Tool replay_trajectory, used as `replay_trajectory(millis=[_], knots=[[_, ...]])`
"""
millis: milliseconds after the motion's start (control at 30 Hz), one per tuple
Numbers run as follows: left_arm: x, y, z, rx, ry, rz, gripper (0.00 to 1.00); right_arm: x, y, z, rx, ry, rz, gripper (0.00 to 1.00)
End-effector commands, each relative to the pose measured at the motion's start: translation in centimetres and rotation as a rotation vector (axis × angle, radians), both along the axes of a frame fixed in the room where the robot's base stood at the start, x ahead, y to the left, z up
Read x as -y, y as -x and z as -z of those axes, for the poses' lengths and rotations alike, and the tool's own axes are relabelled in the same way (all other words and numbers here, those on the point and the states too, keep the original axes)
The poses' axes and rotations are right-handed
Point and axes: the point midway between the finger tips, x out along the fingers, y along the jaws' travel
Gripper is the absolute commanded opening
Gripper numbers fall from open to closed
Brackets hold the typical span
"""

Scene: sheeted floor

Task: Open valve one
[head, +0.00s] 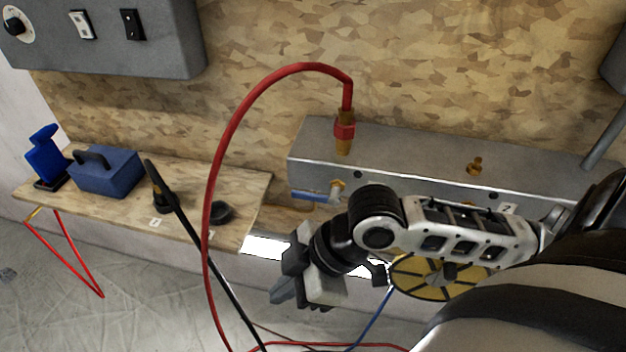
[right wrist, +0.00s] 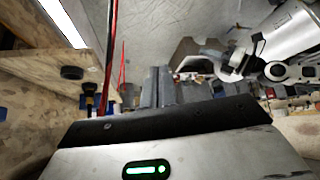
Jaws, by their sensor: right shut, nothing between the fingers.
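A valve with a blue lever (head: 312,195) sits on the front of a long grey metal manifold (head: 400,150) in the head view. The lever lies about level, pointing left from its brass stem. I see no readable number beside it. My right arm reaches in from the right, in front of the manifold, and hides part of its front. My right gripper (head: 290,292) is below and left of the blue lever, apart from it, shut and empty. Its closed fingers also show in the right wrist view (right wrist: 156,88). My left gripper is not in view.
A red hose (head: 225,130) loops from the manifold's top down past my gripper's left. A black rod (head: 205,245) slants beside it. A wooden shelf (head: 235,190) holds a blue box (head: 105,172). A yellow disc (head: 405,277) is partly hidden behind my arm.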

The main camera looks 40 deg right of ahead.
Motion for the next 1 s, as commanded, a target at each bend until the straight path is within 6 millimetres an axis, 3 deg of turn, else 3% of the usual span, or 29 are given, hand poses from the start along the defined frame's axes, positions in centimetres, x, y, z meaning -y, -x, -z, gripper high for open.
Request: replay_trajectory(millis=[100, 233, 400, 600, 733, 1000], knots=[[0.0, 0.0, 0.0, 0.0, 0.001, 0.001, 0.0, 2.6, -0.5, -1.8, -0.013, 0.008, -0.112, 0.0], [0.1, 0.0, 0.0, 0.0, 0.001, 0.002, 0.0, 6.5, -1.4, -4.9, -0.049, -0.01, -0.093, 0.0], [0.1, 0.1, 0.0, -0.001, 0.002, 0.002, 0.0, 12.4, -3.8, -10.2, -0.026, -0.048, 0.106, 0.0], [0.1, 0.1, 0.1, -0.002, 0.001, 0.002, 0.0, 17.3, -5.6, -15.1, 0.051, -0.092, 0.323, 0.0], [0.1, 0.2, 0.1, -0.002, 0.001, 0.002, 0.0, 18.4, -6.0, -16.2, 0.073, -0.106, 0.375, 0.0], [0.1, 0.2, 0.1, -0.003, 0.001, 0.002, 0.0, 18.4, -6.0, -16.3, 0.073, -0.108, 0.378, 0.0]])
